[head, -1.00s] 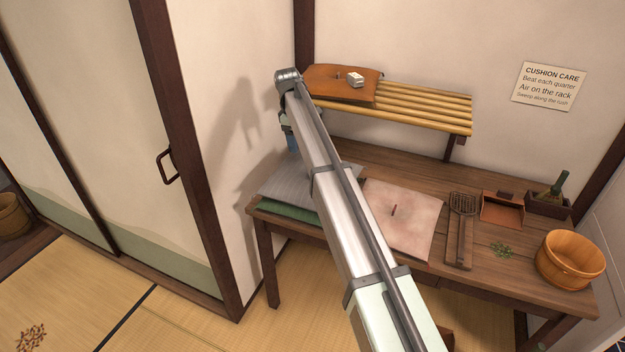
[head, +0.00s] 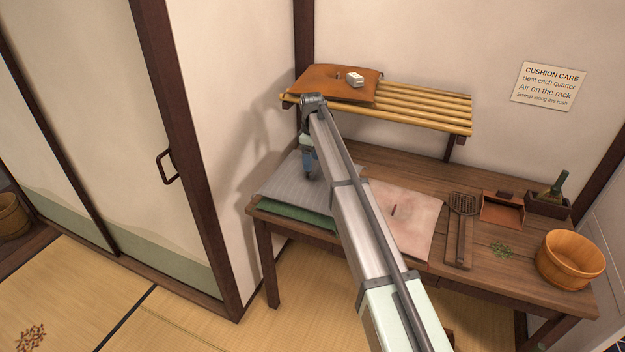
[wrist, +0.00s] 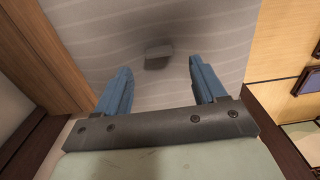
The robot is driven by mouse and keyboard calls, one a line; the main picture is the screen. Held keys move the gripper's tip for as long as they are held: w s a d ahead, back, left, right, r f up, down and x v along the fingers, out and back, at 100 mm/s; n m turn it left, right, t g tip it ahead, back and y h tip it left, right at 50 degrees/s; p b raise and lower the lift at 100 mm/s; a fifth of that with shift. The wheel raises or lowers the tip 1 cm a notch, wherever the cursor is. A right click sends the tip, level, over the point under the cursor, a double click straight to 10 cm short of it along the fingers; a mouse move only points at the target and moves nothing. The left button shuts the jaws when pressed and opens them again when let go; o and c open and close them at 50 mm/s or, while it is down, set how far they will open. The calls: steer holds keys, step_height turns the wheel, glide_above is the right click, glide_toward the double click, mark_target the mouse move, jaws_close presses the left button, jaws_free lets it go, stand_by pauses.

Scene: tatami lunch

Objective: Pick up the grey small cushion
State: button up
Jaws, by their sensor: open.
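The grey small cushion (head: 290,183) lies on top of a green cushion (head: 292,212) at the left end of the wooden table. My gripper (head: 309,172) points down just above the grey cushion. In the wrist view my gripper's two blue fingers (wrist: 157,88) are apart with nothing between them. The grey cushion's striped surface (wrist: 215,22) fills the middle of that view, with a small grey tab (wrist: 159,55) standing out just beyond the fingertips. My arm hides the grey cushion's right part in the head view.
A pink cushion (head: 415,228) lies right of the grey one. A slatted rack (head: 425,106) above the table holds an orange cushion (head: 320,82) with a white block (head: 355,79) on it. A beater (head: 460,228), dustpan (head: 502,210) and wooden tub (head: 570,258) stand further right.

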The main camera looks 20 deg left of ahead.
mark_target(312, 178)
steer(key=shift+w+f, duration=0.1)
steer(key=shift+f, duration=2.6)
steer(key=shift+c, duration=0.3)
jaws_close()
